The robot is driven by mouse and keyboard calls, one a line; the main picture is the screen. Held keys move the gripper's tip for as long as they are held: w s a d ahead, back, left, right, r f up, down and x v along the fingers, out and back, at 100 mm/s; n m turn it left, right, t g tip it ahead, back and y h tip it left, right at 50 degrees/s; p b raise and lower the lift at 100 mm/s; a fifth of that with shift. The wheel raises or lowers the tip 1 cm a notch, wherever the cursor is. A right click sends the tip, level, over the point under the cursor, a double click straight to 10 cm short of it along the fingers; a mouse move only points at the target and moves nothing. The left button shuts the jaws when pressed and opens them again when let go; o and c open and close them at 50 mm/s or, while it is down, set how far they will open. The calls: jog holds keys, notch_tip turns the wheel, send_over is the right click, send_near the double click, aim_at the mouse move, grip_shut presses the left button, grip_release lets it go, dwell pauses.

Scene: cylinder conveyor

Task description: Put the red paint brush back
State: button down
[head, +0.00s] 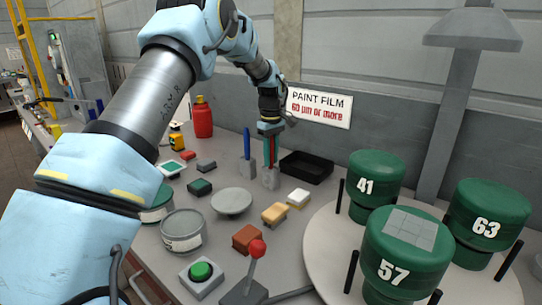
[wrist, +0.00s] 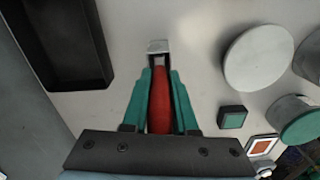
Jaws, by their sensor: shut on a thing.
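My gripper (head: 270,157) is shut on the red paint brush (head: 271,150), its green fingers on either side of the handle. In the wrist view the red brush (wrist: 160,105) lies between the fingers (wrist: 159,75). A small grey holder block (head: 270,179) stands directly below the fingers. It also shows just past the fingertips in the wrist view (wrist: 158,46). The brush's lower end is at the block; I cannot tell how deep it sits in it. A blue brush (head: 247,144) stands upright in a similar block (head: 248,169) just left.
A black tray (head: 307,167) lies close on the right, against the wall side. A grey round disc (head: 231,202) and a dark green-topped block (head: 200,187) are nearer. A red bottle (head: 203,119) stands behind left. Green cylinders (head: 376,178) stand on a turntable at right.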

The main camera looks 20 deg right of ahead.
jog(key=shift+f, duration=0.15)
jog(key=c, duration=0.7)
grip_release()
notch_tip(320, 180, up, 12)
jog(key=shift+r+b, duration=0.2)
jog(key=shift+b, duration=0.9)
jog(key=s+a+f+m+t, duration=0.15)
jog(key=s+a+f, duration=0.25)
jog(key=a, duration=1.1)
jog(key=s+a+f+m, duration=0.25)
jog(key=s+a, duration=0.25)
jog(key=a, duration=1.1)
jog(key=s+a+f, duration=0.4)
jog(key=s+a, duration=0.4)
jog(key=s, duration=0.2)
jog(key=shift+s+f+m, duration=0.2)
jog(key=shift+s+m, duration=0.15)
jog(key=shift+m, duration=0.05)
